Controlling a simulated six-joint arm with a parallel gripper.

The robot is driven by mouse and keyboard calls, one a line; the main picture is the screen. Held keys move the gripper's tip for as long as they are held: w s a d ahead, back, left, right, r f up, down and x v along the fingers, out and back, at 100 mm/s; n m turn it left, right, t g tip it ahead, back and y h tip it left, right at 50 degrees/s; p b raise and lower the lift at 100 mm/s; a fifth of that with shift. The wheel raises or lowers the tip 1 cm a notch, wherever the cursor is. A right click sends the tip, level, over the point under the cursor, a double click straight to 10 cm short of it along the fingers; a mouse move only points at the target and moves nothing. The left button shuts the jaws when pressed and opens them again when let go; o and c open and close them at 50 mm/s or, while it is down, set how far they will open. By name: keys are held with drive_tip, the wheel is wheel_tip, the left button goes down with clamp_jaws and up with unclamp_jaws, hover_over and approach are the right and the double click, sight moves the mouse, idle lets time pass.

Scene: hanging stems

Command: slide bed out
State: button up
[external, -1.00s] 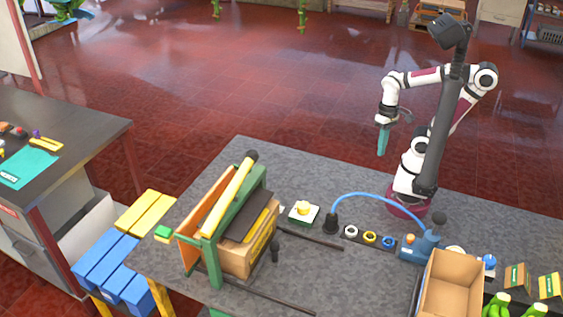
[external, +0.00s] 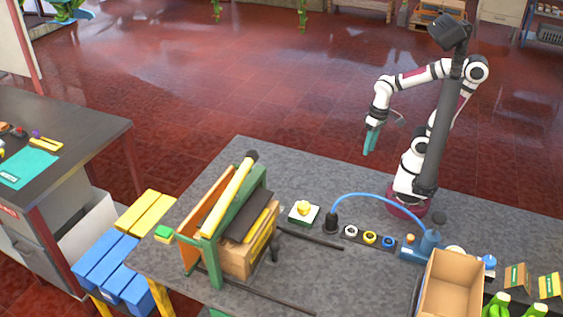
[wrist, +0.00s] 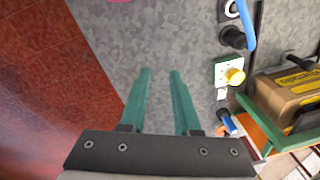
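A wooden box-like bed (external: 236,258) with dark and yellow parts sits within a green frame (external: 212,262) on the grey table. The frame has an orange panel and a slanted yellow bar with a black end. A dark upright knob (external: 275,247) stands at the box's right side. Part of the box, with a yellow label (wrist: 296,83), shows at the right of the wrist view. My gripper (external: 370,150) is above the table's far side, well right of the frame. Its teal fingers (wrist: 159,72) are apart and empty in the wrist view.
Dark rails (external: 312,238) lie by the box. A yellow button on a white base (external: 303,212), a blue hose (external: 375,197) in a black holder and several rings stand between box and arm base. A cardboard box (external: 452,285) is front right. The table's back middle is clear.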

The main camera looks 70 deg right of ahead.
sight(276, 243)
drive_tip(key=shift+o, duration=1.1)
drive_tip(key=w+f+n+t, duration=0.1)
drive_tip(key=w+f+n, duration=0.1)
drive_tip(key=w, duration=0.5)
drive_tip(key=shift+f+n+t+h, duration=0.3)
drive_tip(key=shift+f+t+h, duration=0.05)
drive_tip(key=shift+t+h, duration=0.05)
drive_tip(key=w+a+f+n+t+y, duration=0.35)
drive_tip(key=w+a+n, duration=0.25)
drive_tip(key=w+a, duration=0.35)
drive_tip(key=a+n+y, duration=0.1)
drive_tip(key=a, duration=0.2)
drive_tip(key=a+f+n+y, duration=0.1)
drive_tip(key=a+n+y, duration=0.1)
drive_tip(key=a, duration=0.2)
drive_tip(key=a+f+n+y, duration=0.1)
drive_tip(key=a+n, duration=0.1)
drive_tip(key=a, duration=0.2)
drive_tip(key=shift+a+f+t+y, duration=0.1)
drive_tip(key=shift+a+t+y, duration=0.15)
drive_tip(key=shift+t+y, duration=0.1)
drive_tip(key=s+a+n+g+y, duration=0.2)
drive_tip(key=s+a+n+y, duration=0.25)
drive_tip(key=a, duration=0.25)
drive_tip(key=shift+m, duration=0.25)
drive_tip(key=x, duration=1.5)
drive_tip(key=shift+a+f, duration=0.15)
drive_tip(key=shift+a, duration=0.1)
drive_tip(key=shift+c, duration=0.2)
